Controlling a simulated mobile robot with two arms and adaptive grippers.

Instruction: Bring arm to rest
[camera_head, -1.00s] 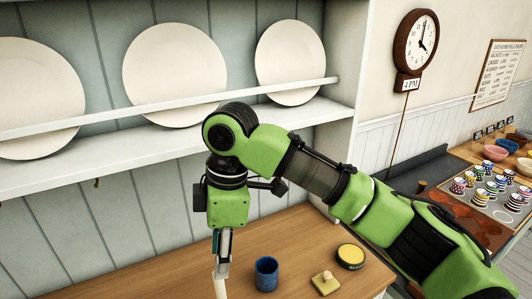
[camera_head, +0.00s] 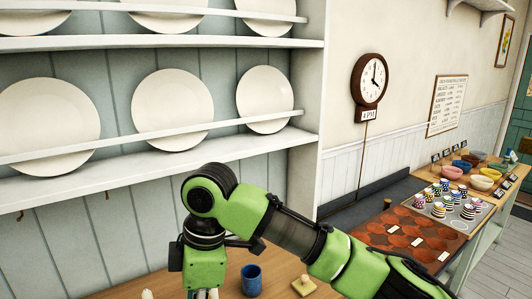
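My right arm comes in from the lower right, bends at a black and green elbow joint in front of the shelf, and points down toward the wooden counter (camera_head: 130,287). Its green wrist (camera_head: 205,266) is in view, but the fingers are mostly cut off by the bottom edge, so their opening cannot be judged. My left gripper is out of view. A blue cup (camera_head: 251,280) stands on the counter just right of my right wrist. A pale yellow block with a knob (camera_head: 304,287) lies farther right, close to my forearm.
White shelving with upright plates (camera_head: 172,110) behind rails stands behind my arm. A clock (camera_head: 370,80) hangs on the wall. At right, a side counter holds patterned cups (camera_head: 440,200), bowls (camera_head: 452,172) and a reddish-brown panel (camera_head: 412,232). The air above the side counter is clear.

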